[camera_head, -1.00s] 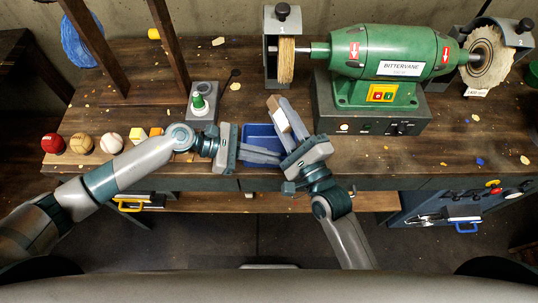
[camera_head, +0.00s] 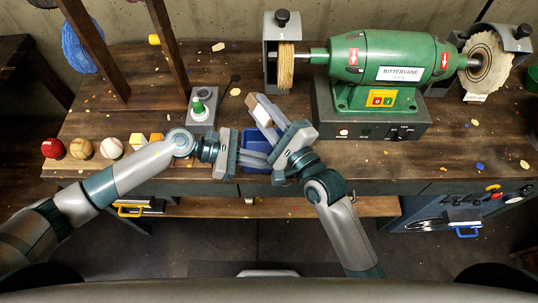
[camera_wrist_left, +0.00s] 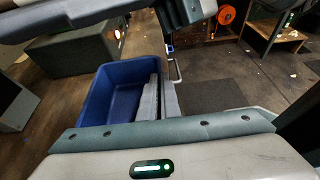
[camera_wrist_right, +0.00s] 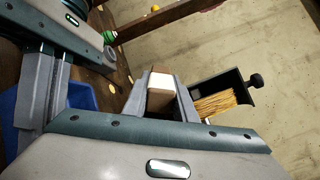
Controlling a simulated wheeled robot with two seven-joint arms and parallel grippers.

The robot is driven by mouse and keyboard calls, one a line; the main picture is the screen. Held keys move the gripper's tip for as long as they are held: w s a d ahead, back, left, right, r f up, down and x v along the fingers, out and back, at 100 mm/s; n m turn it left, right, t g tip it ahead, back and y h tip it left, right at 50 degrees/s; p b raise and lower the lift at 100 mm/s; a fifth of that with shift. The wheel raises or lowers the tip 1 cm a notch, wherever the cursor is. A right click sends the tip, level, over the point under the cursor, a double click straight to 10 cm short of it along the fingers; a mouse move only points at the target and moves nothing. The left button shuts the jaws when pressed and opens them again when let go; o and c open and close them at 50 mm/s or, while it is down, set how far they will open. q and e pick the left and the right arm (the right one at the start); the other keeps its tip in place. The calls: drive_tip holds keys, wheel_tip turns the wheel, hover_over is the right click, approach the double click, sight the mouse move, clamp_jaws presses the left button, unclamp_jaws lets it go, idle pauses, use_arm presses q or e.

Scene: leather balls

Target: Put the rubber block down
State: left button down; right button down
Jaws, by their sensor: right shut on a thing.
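The rubber block (camera_wrist_right: 159,91), brown with a white end face, is between the fingers of my right gripper (camera_head: 262,112). In the head view the block (camera_head: 259,113) is above the far side of the blue bin, partly hidden by the fingers. My right gripper (camera_wrist_right: 160,95) is shut on it in the right wrist view. My left gripper (camera_head: 258,158) reaches over the bin from the left. Its fingers lie close together with nothing seen between them in the left wrist view (camera_wrist_left: 158,97). The blue bin (camera_wrist_left: 97,95) is largely hidden by both grippers in the head view.
A green buffing machine (camera_head: 388,52) stands right of the block. A green button on a grey box (camera_head: 203,108) is behind my left gripper. Balls and yellow blocks stand in a row at left, including a red ball (camera_head: 53,148). The bench is clear at front right (camera_head: 380,160).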

drive_tip(key=a+r+n+g+h, duration=0.2)
drive_tip(key=a+n+g, duration=0.8)
drive_tip(key=a+g, duration=0.45)
drive_tip(key=d+f+n+h, duration=0.2)
drive_tip(key=d+n+h, duration=0.1)
drive_tip(key=d, duration=0.6)
drive_tip(key=s+d+f+n+h, duration=0.1)
drive_tip(key=d+f+n+h, duration=0.2)
drive_tip(key=d, duration=0.7)
drive_tip(key=shift+s+f+n+g+h, duration=0.3)
drive_tip(key=shift+n+g+h, duration=0.2)
drive_tip(key=shift+h, duration=0.7)
